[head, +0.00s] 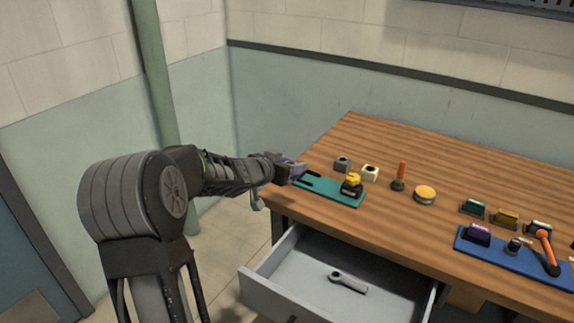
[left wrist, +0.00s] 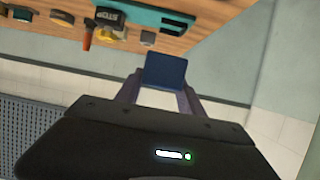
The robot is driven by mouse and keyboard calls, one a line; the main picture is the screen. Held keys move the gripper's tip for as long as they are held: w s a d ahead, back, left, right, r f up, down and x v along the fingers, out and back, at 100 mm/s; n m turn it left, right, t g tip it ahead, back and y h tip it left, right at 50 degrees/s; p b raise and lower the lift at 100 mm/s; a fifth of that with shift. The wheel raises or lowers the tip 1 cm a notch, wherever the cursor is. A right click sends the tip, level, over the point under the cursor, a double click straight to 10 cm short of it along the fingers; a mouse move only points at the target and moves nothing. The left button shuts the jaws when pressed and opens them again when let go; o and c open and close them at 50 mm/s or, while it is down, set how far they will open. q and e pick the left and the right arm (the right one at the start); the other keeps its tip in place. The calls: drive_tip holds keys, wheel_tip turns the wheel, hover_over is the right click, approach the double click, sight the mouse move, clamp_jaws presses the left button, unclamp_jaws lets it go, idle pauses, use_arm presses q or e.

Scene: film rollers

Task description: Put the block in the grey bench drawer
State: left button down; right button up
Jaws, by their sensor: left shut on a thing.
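My left gripper (head: 292,172) is at the left end of the bench, just over the edge of the teal mat (head: 338,195). It also shows in the left wrist view (left wrist: 163,88), shut on a dark blue block (left wrist: 166,70) that sits between its fingertips. In the head view the block is too small to tell apart from the fingers. The grey bench drawer (head: 262,288) is pulled open below the bench top, in front of and below the gripper. A grey wrench-like tool (head: 348,282) lies inside it. My right gripper is not in view.
A blue mat (head: 500,258) with several items lies right. Most of the drawer floor is clear.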

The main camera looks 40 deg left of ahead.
use_arm(q)
drive_tip(key=d+f, duration=0.3)
drive_tip(key=d, duration=0.7)
drive_tip(key=d+f, duration=0.2)
drive_tip(key=d, duration=0.8)
drive_tip(key=d+f+m+h, duration=0.1)
drive_tip(key=d+f, duration=0.2)
drive_tip(key=d, duration=0.6)
drive_tip(key=shift+s+d+f, duration=0.3)
drive_tip(key=shift+d+f, duration=0.05)
drive_tip(key=shift+d, duration=0.05)
drive_tip(key=shift+d, duration=0.1)
